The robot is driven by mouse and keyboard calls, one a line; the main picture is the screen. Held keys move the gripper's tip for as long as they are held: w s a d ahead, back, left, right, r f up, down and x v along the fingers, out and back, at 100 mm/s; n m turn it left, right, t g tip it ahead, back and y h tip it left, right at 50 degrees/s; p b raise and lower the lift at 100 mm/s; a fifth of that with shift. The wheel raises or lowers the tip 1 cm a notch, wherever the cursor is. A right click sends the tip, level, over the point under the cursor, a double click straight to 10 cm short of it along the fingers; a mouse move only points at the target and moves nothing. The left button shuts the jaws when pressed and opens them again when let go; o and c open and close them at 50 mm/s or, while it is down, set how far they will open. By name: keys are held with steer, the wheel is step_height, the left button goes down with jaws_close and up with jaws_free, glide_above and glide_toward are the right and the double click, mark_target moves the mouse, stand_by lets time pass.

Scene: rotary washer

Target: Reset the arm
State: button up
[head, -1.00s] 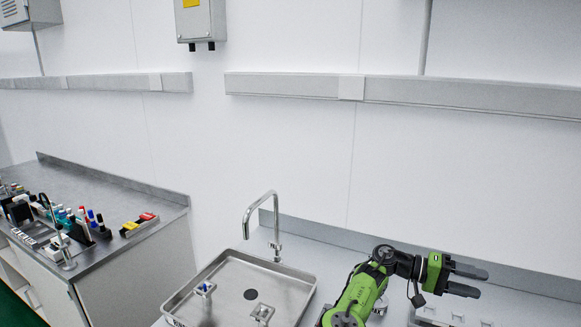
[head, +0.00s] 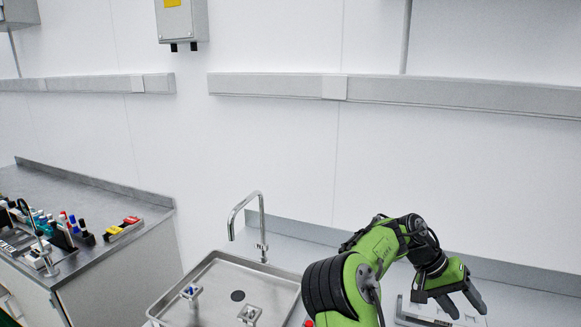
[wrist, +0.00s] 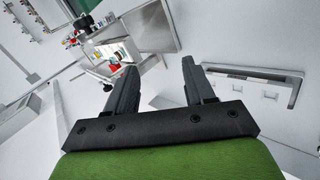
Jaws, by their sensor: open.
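My green arm reaches in from the lower right of the head view and bends over the right-hand counter. My gripper (head: 455,304) points down and to the right, with its two dark fingers apart and nothing between them. In the wrist view my gripper (wrist: 160,88) also shows its fingers spread and empty. Below and behind the fingers in the head view is a pale device (head: 425,312) on the counter, partly hidden by the gripper. I cannot tell how far the fingertips are from it.
A steel sink (head: 235,262) with a curved faucet (head: 262,225) lies left of my arm. A metal bench (head: 75,195) on the left carries several tools and coloured items. A wall rail (head: 270,86) and a grey box (head: 182,20) are on the white wall.

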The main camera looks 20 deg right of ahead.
steer(key=s+a+r+n+t+y, duration=0.2)
steer(key=a+n+t, duration=0.2)
steer(key=a, duration=1.2)
steer(key=s+a+r+n+t+y, duration=0.1)
steer(key=a+r+n+t+y, duration=0.2)
steer(key=a, duration=1.4)
steer(key=n+t, duration=0.2)
steer(key=t, duration=0.2)
steer(key=shift+s, duration=0.4)
steer(key=s+a, duration=0.1)
steer(key=s+a+n+t, duration=0.1)
steer(key=s+a, duration=0.1)
steer(key=s+a+n, duration=0.1)
steer(key=a, duration=0.1)
steer(key=shift+s+f+y, duration=0.25)
steer(key=shift+f+y, duration=0.05)
steer(key=shift+c, duration=0.4)
steer(key=shift+s+a, duration=0.1)
steer(key=shift+a, duration=0.05)
steer(key=shift+c, duration=1.1)
jaws_close()
